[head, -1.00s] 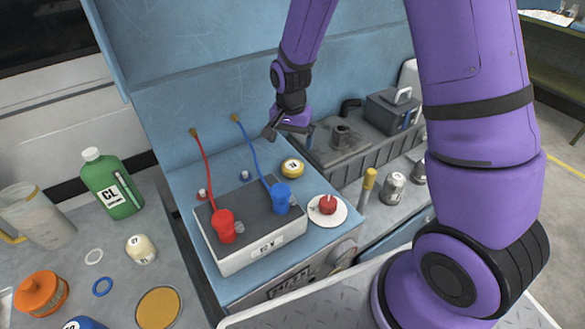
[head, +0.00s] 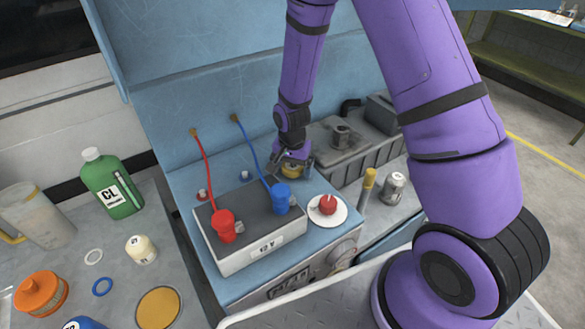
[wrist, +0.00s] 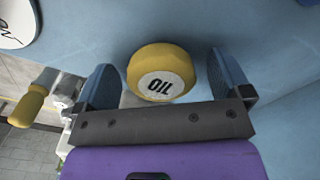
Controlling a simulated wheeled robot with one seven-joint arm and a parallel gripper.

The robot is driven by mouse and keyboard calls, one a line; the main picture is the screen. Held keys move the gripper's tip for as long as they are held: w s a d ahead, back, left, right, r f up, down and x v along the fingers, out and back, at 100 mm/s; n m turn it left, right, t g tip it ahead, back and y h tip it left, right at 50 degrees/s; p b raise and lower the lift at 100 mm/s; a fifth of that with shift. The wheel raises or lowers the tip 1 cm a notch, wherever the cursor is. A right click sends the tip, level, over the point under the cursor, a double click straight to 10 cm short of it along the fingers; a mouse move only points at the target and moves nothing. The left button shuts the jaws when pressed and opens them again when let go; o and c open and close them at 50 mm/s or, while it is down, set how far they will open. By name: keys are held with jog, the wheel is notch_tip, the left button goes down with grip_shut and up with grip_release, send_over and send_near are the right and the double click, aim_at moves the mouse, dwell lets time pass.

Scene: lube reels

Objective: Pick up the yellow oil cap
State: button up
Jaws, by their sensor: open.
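The yellow oil cap (wrist: 158,60) has a white label reading OIL. In the wrist view it sits between the two blue-faced fingers of my gripper (wrist: 163,80), with a visible gap on each side. In the head view the cap (head: 291,171) is on the blue surface behind the battery, partly hidden by my gripper (head: 293,163). My gripper is open around the cap and holds nothing.
The battery (head: 260,250) with red and blue clamps and cables stands just in front. A red knob on a white disc (head: 327,208) is to the right. A yellow-handled tool (head: 367,188) stands farther right. A green bottle (head: 112,190) is far left.

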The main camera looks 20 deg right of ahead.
jog(key=shift+f, duration=0.15)
jog(key=c, duration=1)
